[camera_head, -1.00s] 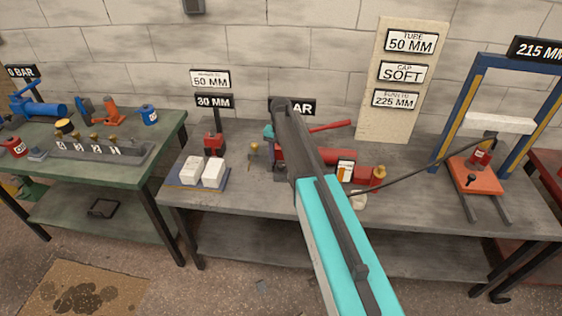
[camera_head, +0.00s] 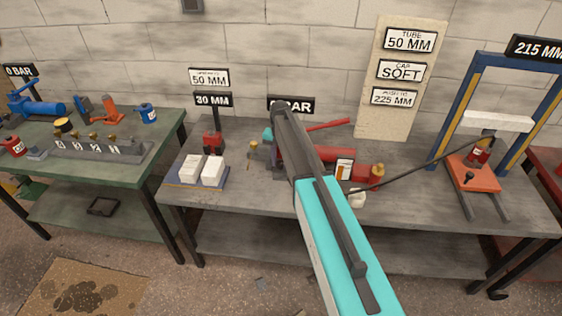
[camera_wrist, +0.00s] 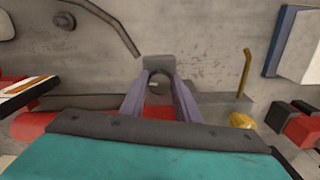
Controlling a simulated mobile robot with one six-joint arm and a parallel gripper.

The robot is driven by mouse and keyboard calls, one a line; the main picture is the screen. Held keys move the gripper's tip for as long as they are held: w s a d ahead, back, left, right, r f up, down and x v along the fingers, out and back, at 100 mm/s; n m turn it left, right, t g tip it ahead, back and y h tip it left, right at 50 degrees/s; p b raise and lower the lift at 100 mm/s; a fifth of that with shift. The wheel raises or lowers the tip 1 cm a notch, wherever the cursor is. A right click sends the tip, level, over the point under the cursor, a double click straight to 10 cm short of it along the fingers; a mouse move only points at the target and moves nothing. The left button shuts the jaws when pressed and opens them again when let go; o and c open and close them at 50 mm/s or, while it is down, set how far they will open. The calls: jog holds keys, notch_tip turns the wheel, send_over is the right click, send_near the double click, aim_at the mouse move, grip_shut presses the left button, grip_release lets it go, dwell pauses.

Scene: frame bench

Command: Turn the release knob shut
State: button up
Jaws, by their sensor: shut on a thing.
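The red hand pump (camera_head: 335,154) with its raised red lever (camera_head: 328,125) lies on the middle bench. My dark and teal arm crosses in front of its left part and hides that end in the head view. In the wrist view my gripper (camera_wrist: 159,92) has its two grey-purple fingers closed around a small grey, round-edged piece (camera_wrist: 158,66), which seems to be the release knob. The red pump body (camera_wrist: 38,123) shows to the left and below the fingers. How far the knob is turned cannot be told.
White blocks (camera_head: 201,169) and a small brass piece (camera_head: 254,152) stand to the left. The bench's front edge is clear.

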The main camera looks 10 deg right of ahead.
aim_at(279, 163)
jog(key=shift+m+b, duration=0.3)
jog(key=shift+m, duration=0.1)
jog(key=shift+m+b, duration=0.7)
jog(key=shift+m, duration=0.5)
jog(key=m+b, duration=0.1)
jog(key=m, duration=0.3)
jog(key=shift+w+b, duration=0.1)
jog(key=shift+b, duration=0.3)
jog(key=m+b, duration=0.1)
jog(key=m, duration=0.3)
jog(key=shift+m, duration=0.4)
jog(key=shift+w+m+b, duration=0.1)
jog(key=shift+m+b, duration=0.45)
jog(key=shift+m, duration=1.45)
jog(key=o, duration=1)
jog(key=shift+o, duration=0.2)
jog(key=shift+r, duration=0.1)
notch_tip(279, 163, up, 14)
jog(key=b, duration=0.3)
